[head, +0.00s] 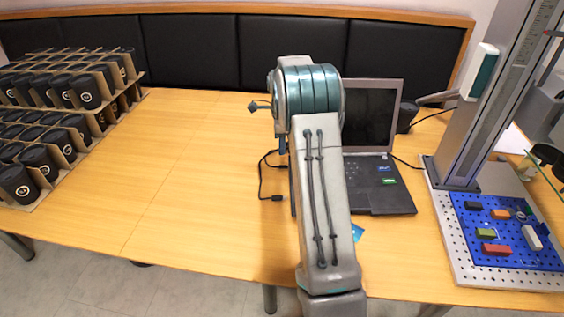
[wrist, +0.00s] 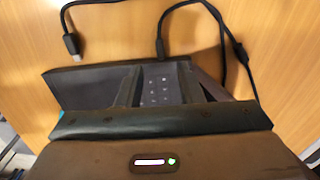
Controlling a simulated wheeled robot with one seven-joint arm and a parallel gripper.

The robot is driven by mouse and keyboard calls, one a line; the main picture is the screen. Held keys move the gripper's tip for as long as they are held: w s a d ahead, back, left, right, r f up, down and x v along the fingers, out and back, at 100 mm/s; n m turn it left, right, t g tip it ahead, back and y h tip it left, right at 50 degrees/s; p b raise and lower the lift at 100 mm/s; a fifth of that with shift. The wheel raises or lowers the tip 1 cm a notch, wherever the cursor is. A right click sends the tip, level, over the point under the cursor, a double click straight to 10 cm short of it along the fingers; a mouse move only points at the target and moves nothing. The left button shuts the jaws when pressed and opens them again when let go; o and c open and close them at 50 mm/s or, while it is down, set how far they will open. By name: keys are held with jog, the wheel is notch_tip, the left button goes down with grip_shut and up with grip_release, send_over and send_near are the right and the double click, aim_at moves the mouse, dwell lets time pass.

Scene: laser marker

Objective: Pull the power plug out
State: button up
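The open black laptop (head: 382,190) stands on the wooden table, partly hidden behind my arm. A black cable (head: 262,172) lies on the table to its left and ends in a loose connector (head: 278,198). In the wrist view, the loose connector (wrist: 72,45) lies on bare wood. Another cable end, seemingly the power plug (wrist: 161,52), meets the laptop edge (wrist: 80,84). My gripper (wrist: 159,72) is over the laptop, its two fingers apart with keys visible between them. The plug lies just beyond the fingertips and is not between them. The head view hides my gripper behind the arm.
Racks of black cups (head: 60,95) fill the table's left end. The laser marker's column (head: 485,110) rises at right beside a blue plate (head: 505,235) with small coloured blocks. A dark cup (head: 405,117) stands behind the laptop.

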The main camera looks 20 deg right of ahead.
notch_tip(320, 180, down, 8)
jog(key=shift+r, duration=0.1)
grip_shut()
